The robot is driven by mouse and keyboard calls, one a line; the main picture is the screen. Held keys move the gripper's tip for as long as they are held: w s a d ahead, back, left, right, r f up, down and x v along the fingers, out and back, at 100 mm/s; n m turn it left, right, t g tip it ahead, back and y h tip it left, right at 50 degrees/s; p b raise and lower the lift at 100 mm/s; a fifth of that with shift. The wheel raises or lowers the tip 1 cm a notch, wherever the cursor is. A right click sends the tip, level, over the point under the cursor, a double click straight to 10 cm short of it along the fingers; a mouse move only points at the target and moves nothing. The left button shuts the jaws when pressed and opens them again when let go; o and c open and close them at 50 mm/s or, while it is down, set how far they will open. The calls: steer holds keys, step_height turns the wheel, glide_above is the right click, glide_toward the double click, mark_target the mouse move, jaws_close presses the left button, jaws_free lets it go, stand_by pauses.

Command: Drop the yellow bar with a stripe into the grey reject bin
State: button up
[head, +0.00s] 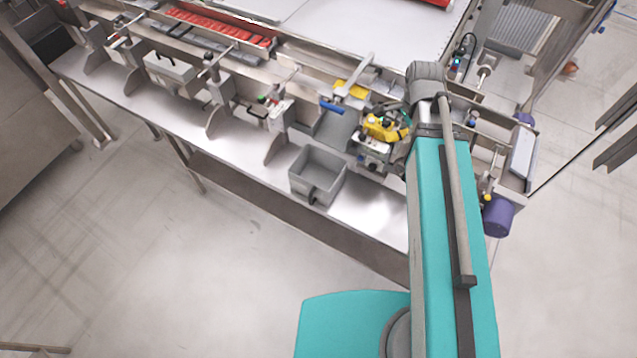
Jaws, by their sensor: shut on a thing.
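The grey reject bin (314,186) stands on the steel ledge, open at the top, with a dark handle in front. My gripper (387,121) is small and partly hidden beside my teal arm, up and to the right of the bin. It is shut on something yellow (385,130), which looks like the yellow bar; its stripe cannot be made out. Whether it is clear of the machine parts below cannot be told. Another flat yellow piece (351,90) lies farther back under a grey lever.
A grey lever with a blue end (332,108) stands behind the bin. Upright brackets (275,148) line the ledge to its left. Red bars (220,25) lie in a tray at the back. The bare ledge (372,211) is clear right of the bin.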

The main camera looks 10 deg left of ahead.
steer(key=shift+s+f+b, duration=0.15)
steer(key=shift+f+b, duration=0.4)
steer(key=shift+f, duration=0.25)
step_height(320, 180, down, 5)
steer(key=b, duration=0.5)
steer(key=shift+s+f, duration=0.1)
steer(key=shift+f, duration=0.05)
steer(key=shift+s, duration=0.1)
